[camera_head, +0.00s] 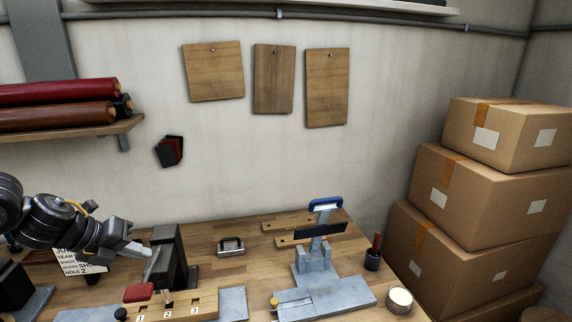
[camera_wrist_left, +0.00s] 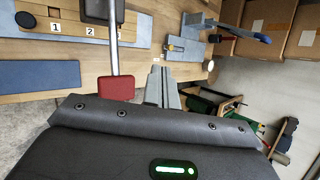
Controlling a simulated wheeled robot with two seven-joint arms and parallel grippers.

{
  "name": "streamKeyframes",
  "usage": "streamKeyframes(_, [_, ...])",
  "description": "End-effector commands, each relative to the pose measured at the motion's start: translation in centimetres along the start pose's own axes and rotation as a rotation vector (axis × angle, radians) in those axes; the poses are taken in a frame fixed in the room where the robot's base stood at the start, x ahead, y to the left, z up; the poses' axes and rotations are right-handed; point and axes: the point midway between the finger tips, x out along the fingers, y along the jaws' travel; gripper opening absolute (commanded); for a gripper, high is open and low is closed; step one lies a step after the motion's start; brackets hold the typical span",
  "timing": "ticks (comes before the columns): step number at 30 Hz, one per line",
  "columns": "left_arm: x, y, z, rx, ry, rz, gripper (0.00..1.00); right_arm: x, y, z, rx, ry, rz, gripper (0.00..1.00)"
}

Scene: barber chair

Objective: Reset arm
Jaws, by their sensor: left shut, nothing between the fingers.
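My left gripper (camera_head: 150,252) comes in from the left above the workbench, its fingers together and empty, close to a dark upright post (camera_head: 168,258). In the left wrist view its fingers (camera_wrist_left: 158,82) also show. A metal rod (camera_wrist_left: 114,35) with a red block (camera_wrist_left: 115,88) at its end shows left of the fingers there, apart from them. In the head view the red block (camera_head: 138,292) sits low, in front of the post, beside a wooden block (camera_head: 190,306) with numbered positions 1, 2 and 3. My right gripper is not in view.
A grey press-like fixture (camera_head: 318,262) with a blue handle stands right of centre. A card (camera_head: 78,264), partly hidden by my left arm, includes "HOLE 2". A small metal clamp-like piece (camera_head: 231,246) and a white round tin (camera_head: 399,300) lie on the bench. Stacked cartons (camera_head: 470,210) stand right.

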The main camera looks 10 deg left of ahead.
Motion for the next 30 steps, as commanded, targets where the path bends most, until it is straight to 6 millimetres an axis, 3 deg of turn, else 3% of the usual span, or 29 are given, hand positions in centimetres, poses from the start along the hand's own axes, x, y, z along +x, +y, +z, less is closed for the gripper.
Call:
streamKeyframes(7, [11.2,-7.2,-5.9,-0.143,-0.034,-0.218,0.0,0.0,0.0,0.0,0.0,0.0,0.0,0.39])
streamKeyframes(12, [15.8,-10.8,-10.9,-0.474,-0.083,-0.377,0.0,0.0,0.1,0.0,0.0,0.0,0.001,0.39])
streamKeyframes(15, [17.3,-11.0,-13.4,-0.742,-0.12,-0.423,0.0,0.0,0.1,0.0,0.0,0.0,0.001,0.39])
streamKeyframes(17, [17.9,-10.3,-14.9,-0.924,-0.147,-0.428,0.0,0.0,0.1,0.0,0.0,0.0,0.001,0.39])
streamKeyframes(20, [18.5,-7.6,-17.7,-1.253,-0.2,-0.391,0.0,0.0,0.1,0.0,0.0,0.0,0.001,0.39])
streamKeyframes(24, [18.6,-1.9,-22.7,-1.702,-0.295,-0.251,0.0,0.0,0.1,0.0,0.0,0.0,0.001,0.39])
streamKeyframes(30, [17.2,4.7,-29.9,-2.137,-0.425,-0.011,0.0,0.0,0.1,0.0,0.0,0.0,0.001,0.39])
